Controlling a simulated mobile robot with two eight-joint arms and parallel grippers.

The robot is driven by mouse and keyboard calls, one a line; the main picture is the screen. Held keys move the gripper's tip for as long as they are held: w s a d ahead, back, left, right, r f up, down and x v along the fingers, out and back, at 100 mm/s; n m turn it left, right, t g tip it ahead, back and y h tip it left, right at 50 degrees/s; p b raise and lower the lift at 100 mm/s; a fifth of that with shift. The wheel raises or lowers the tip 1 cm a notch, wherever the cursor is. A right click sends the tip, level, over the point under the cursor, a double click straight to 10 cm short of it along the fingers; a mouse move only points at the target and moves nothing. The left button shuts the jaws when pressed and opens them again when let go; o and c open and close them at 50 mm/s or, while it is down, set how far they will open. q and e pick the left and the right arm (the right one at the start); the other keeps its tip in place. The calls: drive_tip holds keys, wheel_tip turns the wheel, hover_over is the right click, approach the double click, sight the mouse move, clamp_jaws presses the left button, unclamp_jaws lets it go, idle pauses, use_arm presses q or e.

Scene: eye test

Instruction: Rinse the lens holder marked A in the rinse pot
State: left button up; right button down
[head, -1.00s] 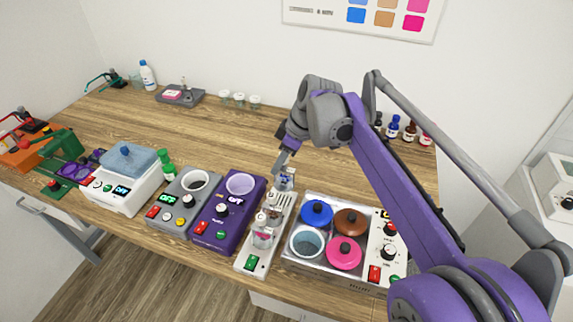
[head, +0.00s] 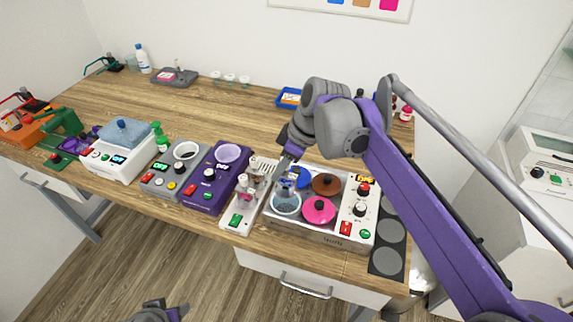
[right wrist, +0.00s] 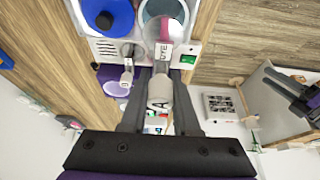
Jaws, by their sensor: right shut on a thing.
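My right gripper (head: 287,166) is shut on the lens holder marked A (right wrist: 158,95). In the head view the holder (head: 289,182) hangs below the fingertips, at the back rim of the open rinse pot (head: 286,206). I cannot tell whether its lower end is inside the pot. The pot is the lidless one at the front left of the metal tray; it also shows in the right wrist view (right wrist: 165,9). My left gripper (head: 160,312) shows only in part at the bottom edge.
Blue (head: 303,177), brown (head: 326,184) and pink (head: 319,210) lidded pots crowd the open one. A white rack (head: 238,218) with small holders stands left, beside a purple device (head: 205,195). A control panel (head: 358,212) is right.

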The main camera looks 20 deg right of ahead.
sight(281, 187)
drive_tip(key=shift+f+b, duration=0.9)
drive_tip(key=shift+f, duration=0.6)
drive_tip(key=shift+f+b, duration=1.85)
drive_tip(key=shift+f, duration=1.75)
drive_tip(key=shift+f, duration=0.1)
drive_tip(key=shift+r, duration=0.2)
drive_tip(key=shift+f+p, duration=0.15)
drive_tip(key=shift+p, duration=0.15)
drive_tip(key=shift+p, duration=0.35)
drive_tip(key=shift+r+p, duration=2.25)
drive_tip(key=shift+r, duration=1.05)
